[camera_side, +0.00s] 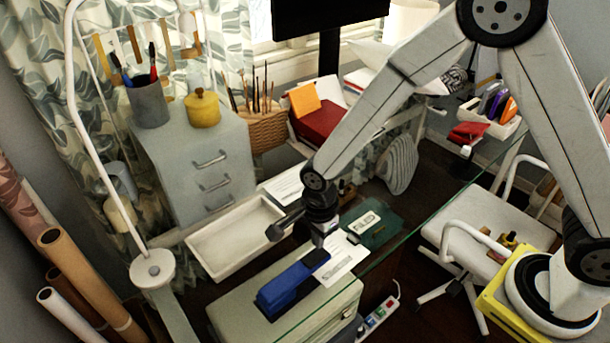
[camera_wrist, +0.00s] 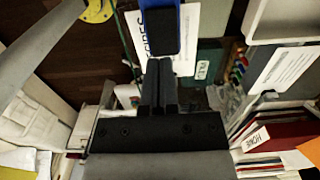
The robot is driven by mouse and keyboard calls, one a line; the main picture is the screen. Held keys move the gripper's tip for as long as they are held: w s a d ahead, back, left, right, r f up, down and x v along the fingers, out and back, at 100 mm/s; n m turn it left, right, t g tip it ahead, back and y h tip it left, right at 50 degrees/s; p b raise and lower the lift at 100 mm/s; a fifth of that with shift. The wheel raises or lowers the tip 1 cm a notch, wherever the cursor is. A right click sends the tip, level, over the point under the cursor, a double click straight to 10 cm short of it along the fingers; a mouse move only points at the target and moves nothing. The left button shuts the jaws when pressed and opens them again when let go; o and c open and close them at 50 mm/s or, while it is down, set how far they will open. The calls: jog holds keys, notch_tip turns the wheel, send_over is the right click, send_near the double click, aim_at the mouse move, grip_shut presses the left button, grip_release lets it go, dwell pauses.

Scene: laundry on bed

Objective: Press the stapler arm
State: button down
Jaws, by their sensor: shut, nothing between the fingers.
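A blue stapler (camera_side: 287,287) lies on a pale grey-green box near the bottom centre of the side view. One end of it also shows at the top of the wrist view (camera_wrist: 163,30). My gripper (camera_side: 321,243) points down at the stapler's upper right end, very close to it. In the wrist view my gripper's fingers (camera_wrist: 159,66) are shut together and empty, just below the stapler's dark end. I cannot tell whether the fingertips touch the stapler.
A white printed sheet (camera_side: 343,262) lies beside the stapler, near a dark green box (camera_side: 372,226). A white tray (camera_side: 215,247) is to the left, with a grey drawer unit (camera_side: 190,165) behind it. A glass edge crosses the right side. A power strip (camera_side: 380,313) lies lower right.

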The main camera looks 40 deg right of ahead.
aim_at(320, 256)
jog(key=shift+f, duration=2.15)
jog(key=shift+s+d+f, duration=0.1)
jog(key=shift+d+f, duration=0.05)
jog(key=shift+f, duration=0.45)
jog(key=shift+d+f, duration=0.1)
jog(key=shift+f, duration=0.5)
notch_tip(320, 256, up, 14)
jog(key=d, duration=0.1)
jog(key=shift+w+d+r, duration=0.2)
jog(key=shift+d+r, duration=0.05)
jog(key=shift+d, duration=0.1)
